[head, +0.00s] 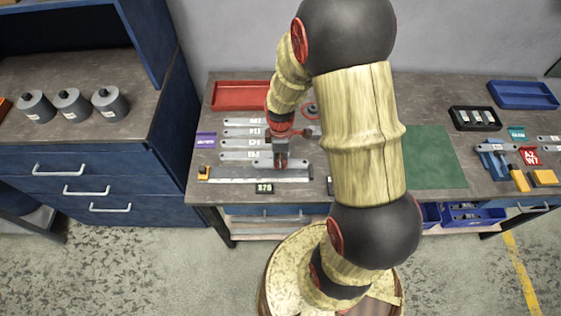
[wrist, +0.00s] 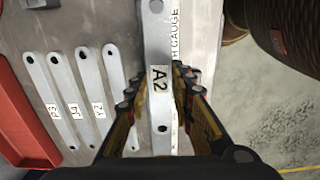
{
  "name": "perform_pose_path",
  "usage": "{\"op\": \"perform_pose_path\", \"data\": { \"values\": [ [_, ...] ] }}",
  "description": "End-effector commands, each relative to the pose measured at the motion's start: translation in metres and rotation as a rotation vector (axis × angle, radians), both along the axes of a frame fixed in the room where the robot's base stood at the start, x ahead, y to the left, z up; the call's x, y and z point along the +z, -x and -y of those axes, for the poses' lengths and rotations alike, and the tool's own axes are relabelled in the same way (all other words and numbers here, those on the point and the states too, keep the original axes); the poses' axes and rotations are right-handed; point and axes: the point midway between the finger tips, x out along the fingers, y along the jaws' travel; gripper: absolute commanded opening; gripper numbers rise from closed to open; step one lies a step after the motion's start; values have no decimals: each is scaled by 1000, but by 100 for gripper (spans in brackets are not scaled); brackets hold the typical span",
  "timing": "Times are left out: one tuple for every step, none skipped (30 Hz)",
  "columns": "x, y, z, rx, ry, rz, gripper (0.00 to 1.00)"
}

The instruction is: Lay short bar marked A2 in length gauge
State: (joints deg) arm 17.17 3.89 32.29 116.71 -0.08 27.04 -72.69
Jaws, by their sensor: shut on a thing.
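The short bar marked A2 (wrist: 159,100) is a pale grey metal strip with round holes. In the wrist view it runs lengthwise between the two fingers of my gripper (wrist: 157,88), which is shut on it. The length gauge (wrist: 188,120) lies beneath and beside the bar, its lettering partly covered. In the head view my gripper (head: 282,160) is just behind the length gauge (head: 255,181), a pale strip with a yellow block at its left end. Whether the bar touches the gauge cannot be told.
Several labelled bars (wrist: 68,100) lie side by side left of the held bar in the wrist view. A red tray (head: 240,95) is behind them. A green mat (head: 435,158) to the right is bare.

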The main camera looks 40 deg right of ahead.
Motion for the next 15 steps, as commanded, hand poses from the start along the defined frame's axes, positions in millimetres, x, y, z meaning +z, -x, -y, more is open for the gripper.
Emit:
{"op": "perform_pose_path", "data": {
  "values": [
    [-1, 0, 0, 5, 0, 0, 0],
    [-1, 0, 0, 6, 0, 0, 0],
    [-2, 0, 0, 7, 0, 0, 0],
    [-3, 0, 0, 7, 0, 0, 0],
    [-3, 0, 0, 7, 0, 0, 0],
    [-5, 0, 0, 7, 0, 0, 0],
    [-6, 0, 0, 7, 0, 0, 0],
    [-8, 0, 0, 7, 0, 0, 0],
    [-10, 0, 0, 7, 0, 0, 0],
    [-11, 0, 0, 7, 0, 0, 0],
    [-13, 0, 0, 7, 0, 0, 0],
    [-15, 0, 0, 7, 0, 0, 0],
    [-17, 0, 0, 7, 0, 0, 0],
    [-19, 0, 0, 6, 0, 0, 0],
    [-22, 0, 0, 6, 0, 0, 0]
  ]
}}
